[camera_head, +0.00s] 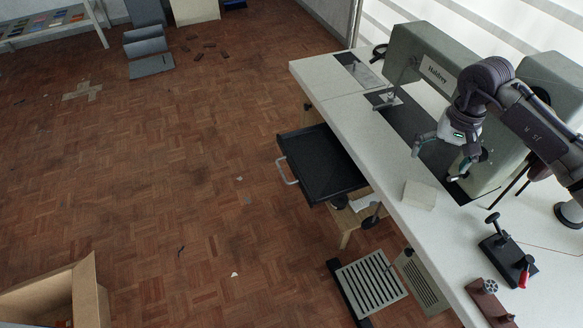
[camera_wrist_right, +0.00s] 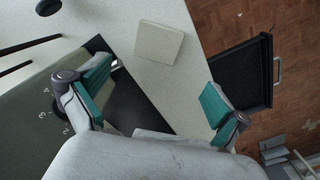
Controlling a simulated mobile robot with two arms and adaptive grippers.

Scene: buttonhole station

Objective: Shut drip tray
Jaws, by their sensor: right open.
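The black drip tray (camera_head: 318,163) sticks out from under the left edge of the white sewing table (camera_head: 345,120). Its pale handle (camera_head: 286,172) faces left, over the floor. In the right wrist view the drip tray (camera_wrist_right: 240,76) lies at the right, with its handle (camera_wrist_right: 277,70) on the far side. My right gripper (camera_head: 434,164) is open and empty above the table, beside the sewing machine and to the right of the tray. Its spread fingers also show in the right wrist view (camera_wrist_right: 155,85). My left gripper is not in view.
The grey-green sewing machine (camera_head: 440,75) stands on the table. A pale block (camera_head: 419,195) lies near the table's left edge. A black clamp fixture (camera_head: 507,256) sits at the front right. A slatted pedal (camera_head: 370,283) is below. The floor left of the tray is mostly clear.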

